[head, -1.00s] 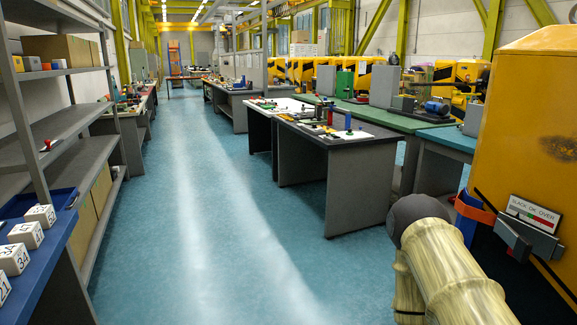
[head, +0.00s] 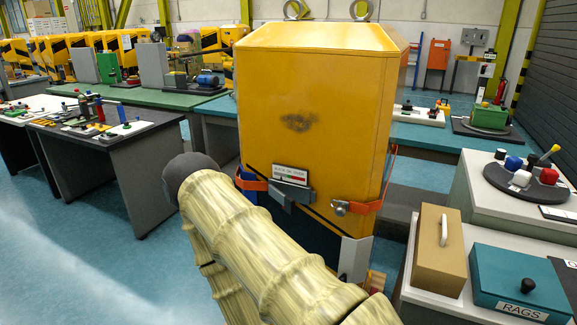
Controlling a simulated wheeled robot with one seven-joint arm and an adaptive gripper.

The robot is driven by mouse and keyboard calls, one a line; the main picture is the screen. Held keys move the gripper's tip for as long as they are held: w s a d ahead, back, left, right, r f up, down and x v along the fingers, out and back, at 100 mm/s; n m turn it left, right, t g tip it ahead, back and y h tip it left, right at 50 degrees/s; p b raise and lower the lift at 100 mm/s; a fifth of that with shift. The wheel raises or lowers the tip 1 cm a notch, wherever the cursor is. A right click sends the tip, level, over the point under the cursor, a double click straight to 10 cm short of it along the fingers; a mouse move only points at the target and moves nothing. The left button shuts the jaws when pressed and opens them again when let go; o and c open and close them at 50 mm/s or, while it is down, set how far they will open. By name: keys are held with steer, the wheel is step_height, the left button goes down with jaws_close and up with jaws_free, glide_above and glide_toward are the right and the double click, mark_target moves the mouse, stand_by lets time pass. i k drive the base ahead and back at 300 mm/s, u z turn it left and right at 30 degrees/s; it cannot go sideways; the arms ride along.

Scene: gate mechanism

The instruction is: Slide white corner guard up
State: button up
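A white corner guard (head: 354,258) sits low on the front right corner of the tall yellow cabinet (head: 310,110). It is a narrow pale strip standing upright below an orange strap (head: 366,207). Its lower end is close to my arm in the picture, and I cannot tell whether my arm hides part of it. My arm, with pale ribbed links and a dark rounded joint, crosses the lower middle in front of the cabinet's lower left. My gripper is not in view.
A grey latch and small sign (head: 290,175) are on the cabinet's front. A tan box (head: 437,250) and a teal rags box (head: 515,285) stand on a bench at the right. A grey table (head: 110,165) stands at the left. Blue floor (head: 70,270) is open at lower left.

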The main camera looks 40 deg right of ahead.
mark_target(355, 254)
steer(key=u, duration=1)
steer(key=i, duration=0.7)
steer(key=z, duration=3.25)
